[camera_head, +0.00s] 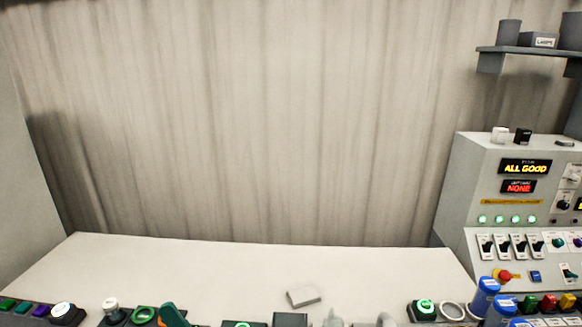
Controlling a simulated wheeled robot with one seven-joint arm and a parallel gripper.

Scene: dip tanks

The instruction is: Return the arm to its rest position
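My gripper does not show in the head view, and I cannot make out the arm for sure. The pale worktop (190,268) spans the lower part of the view. Its near edge is lined with controls cut off by the bottom of the picture. Whether my gripper holds anything is hidden.
A grey control console (468,190) stands at the right, its displays reading "ALL GOOD" and "NONE". A small grey block (303,296) lies near the front middle. Blue cylinders (486,291) stand at the front right. A wall shelf (530,51) hangs upper right. The back worktop is clear.

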